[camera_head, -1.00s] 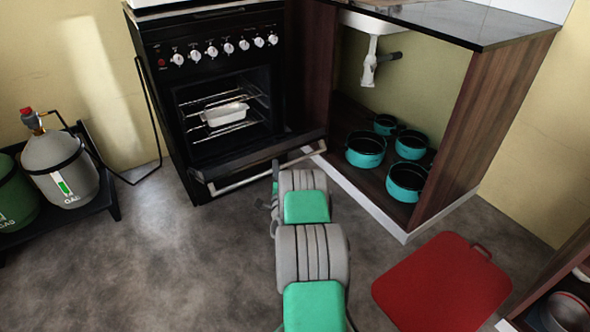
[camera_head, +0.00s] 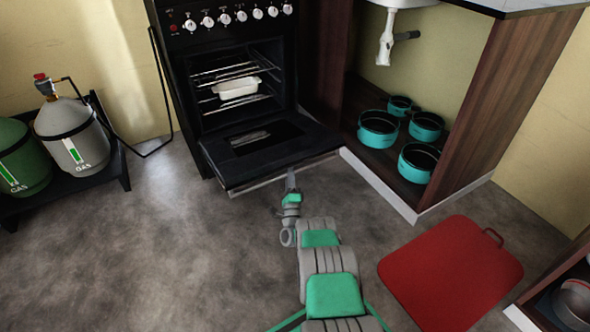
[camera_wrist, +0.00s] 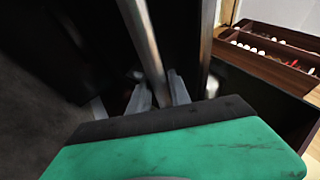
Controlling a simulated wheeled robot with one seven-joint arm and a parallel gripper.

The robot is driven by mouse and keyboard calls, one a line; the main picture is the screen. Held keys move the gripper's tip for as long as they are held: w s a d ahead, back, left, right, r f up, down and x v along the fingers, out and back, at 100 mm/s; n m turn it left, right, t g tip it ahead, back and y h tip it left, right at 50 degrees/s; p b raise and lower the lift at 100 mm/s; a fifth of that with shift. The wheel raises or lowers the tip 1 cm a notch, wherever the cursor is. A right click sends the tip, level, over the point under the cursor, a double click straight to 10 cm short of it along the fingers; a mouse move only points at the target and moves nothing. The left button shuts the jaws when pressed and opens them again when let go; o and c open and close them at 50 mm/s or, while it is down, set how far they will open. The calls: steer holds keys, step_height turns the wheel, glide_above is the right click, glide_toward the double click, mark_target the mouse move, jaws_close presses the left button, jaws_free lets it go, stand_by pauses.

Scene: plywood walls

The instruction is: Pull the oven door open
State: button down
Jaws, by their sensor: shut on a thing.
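The black oven (camera_head: 222,60) stands at the back with its cavity exposed and a white dish (camera_head: 236,88) on a rack inside. The oven door (camera_head: 268,148) is folded far down, close to level, with its inner face and dark glass showing. Its pale metal handle (camera_head: 283,176) runs along the front edge; a metal bar that looks like the handle (camera_wrist: 146,48) also shows in the wrist view. My gripper (camera_head: 291,178) is at the handle, around its middle. In the wrist view my gripper's fingers (camera_wrist: 160,92) are closed at the bar. The exact contact is partly hidden.
An open cabinet with several teal pots (camera_head: 379,128) stands right of the oven. A red board (camera_head: 450,270) lies on the floor at right. Gas cylinders (camera_head: 72,135) stand on a black stand at left. The floor left of my arm is clear.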

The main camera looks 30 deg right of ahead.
steer(key=shift+s+a+f, duration=0.2)
steer(key=shift+f, duration=0.1)
steer(key=c, duration=1.3)
jaws_free()
steer(key=shift+c, duration=0.2)
steer(key=shift+o, duration=0.3)
steer(key=shift+d+r, duration=0.15)
steer(key=shift+d+r, duration=0.1)
steer(key=shift+s+a+p, duration=0.2)
steer(key=shift+s+p, duration=0.35)
steer(key=shift+p, duration=0.35)
steer(key=f+p+v, duration=0.1)
steer(key=p+v, duration=0.2)
steer(key=v, duration=0.4)
steer(key=shift+a, duration=0.15)
steer(key=shift+f, duration=0.15)
